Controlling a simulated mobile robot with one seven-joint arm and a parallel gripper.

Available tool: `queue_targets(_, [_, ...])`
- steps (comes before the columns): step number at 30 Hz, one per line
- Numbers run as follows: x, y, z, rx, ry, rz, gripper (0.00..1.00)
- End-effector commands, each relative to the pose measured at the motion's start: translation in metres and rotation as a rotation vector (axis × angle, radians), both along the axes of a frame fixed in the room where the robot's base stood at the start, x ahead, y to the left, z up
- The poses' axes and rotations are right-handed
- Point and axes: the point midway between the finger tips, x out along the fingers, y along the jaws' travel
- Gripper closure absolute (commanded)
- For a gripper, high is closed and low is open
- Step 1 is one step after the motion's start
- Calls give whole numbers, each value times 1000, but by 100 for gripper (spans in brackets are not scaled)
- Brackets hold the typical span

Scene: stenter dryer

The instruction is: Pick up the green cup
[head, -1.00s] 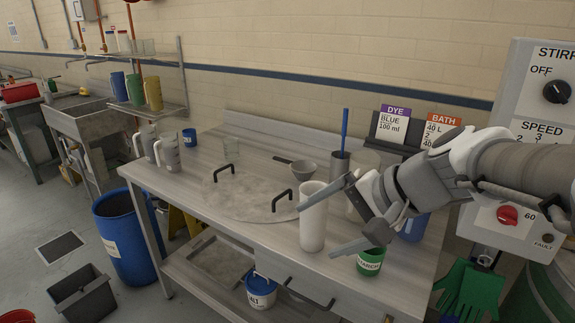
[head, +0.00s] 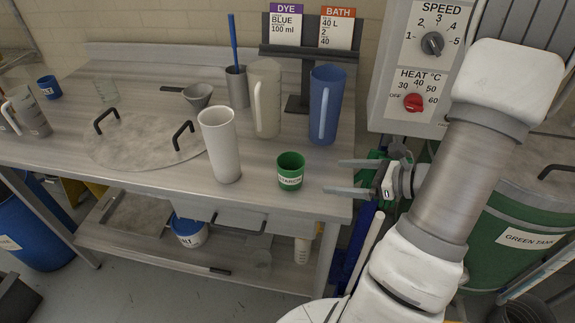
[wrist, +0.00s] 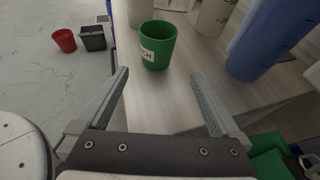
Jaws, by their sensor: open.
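The green cup (head: 290,172) with a white label stands upright near the front right corner of the table (head: 250,196). My gripper (head: 335,176) is open and empty, to the right of the cup at the table's right edge, with its fingers pointing left toward it. In the wrist view the green cup (wrist: 158,44) stands ahead, beyond the fingertips and between their lines. My open gripper (wrist: 160,82) does not touch it there.
A white cylinder (head: 220,145) stands left of the cup. A beige jug (head: 265,100) and a blue jug (head: 325,105) stand behind it. A control box (head: 415,60) is at the back right, and a green tank (head: 500,235) stands right of the table.

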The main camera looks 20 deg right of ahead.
Motion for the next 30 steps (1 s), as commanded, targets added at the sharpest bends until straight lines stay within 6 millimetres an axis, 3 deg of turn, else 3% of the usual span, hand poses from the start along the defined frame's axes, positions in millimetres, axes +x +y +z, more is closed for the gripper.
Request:
queue_targets(15, [73, 59, -40, 2, 2, 3, 0])
queue_targets(23, [88, 70, -46, 1, 0, 2, 0])
queue_targets(30, [111, 94, -57, 1, 1, 4, 0])
